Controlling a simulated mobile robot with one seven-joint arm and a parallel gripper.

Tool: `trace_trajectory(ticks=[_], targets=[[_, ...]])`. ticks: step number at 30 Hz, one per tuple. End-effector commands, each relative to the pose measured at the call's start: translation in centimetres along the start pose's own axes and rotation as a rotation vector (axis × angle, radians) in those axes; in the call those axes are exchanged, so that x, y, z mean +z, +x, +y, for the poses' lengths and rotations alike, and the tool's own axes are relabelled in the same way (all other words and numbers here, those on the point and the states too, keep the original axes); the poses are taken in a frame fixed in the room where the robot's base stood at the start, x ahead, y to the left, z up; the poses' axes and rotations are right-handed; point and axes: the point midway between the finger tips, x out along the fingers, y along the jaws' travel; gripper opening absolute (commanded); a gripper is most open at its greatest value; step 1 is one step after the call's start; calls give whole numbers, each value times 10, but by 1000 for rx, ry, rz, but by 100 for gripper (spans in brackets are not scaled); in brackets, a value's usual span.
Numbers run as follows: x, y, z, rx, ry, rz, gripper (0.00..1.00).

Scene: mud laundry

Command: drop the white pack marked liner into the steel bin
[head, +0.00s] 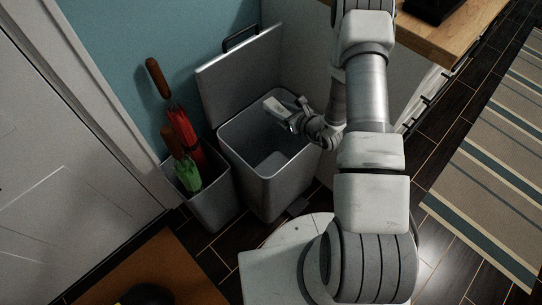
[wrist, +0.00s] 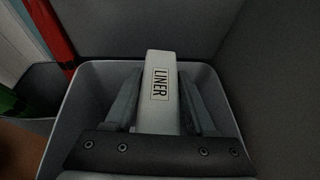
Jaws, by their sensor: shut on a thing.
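The white pack (wrist: 161,85) carries the word LINER, which reads along its length in the wrist view. My gripper (wrist: 160,100) is shut on it, with one finger along each side. The steel bin (head: 262,168) stands open with its lid tilted back against the wall. In the head view my gripper (head: 291,120) and the pack (head: 278,113) are over the bin's mouth, toward its back. In the wrist view the bin's rim (wrist: 80,70) surrounds the pack from behind and the sides. The bin's visible floor looks empty; part of its inside is hidden by my gripper.
An umbrella stand (head: 208,207) with a red umbrella (head: 184,137) and a green one (head: 186,174) stands close left of the bin. The raised lid (head: 240,75) is behind it. A wooden counter (head: 455,28) is at the right. A striped rug (head: 490,150) lies farther right.

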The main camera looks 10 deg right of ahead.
Motion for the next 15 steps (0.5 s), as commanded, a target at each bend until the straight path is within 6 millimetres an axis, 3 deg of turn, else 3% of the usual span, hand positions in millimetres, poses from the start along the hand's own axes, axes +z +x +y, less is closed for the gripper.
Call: trace_trajectory(ticks=[1, 6, 15], targets=[[-11, 4, 0, 1, 0, 1, 3], [-22, 9, 0, 0, 1, -1, 3], [-23, 10, 0, 0, 1, -1, 3]])
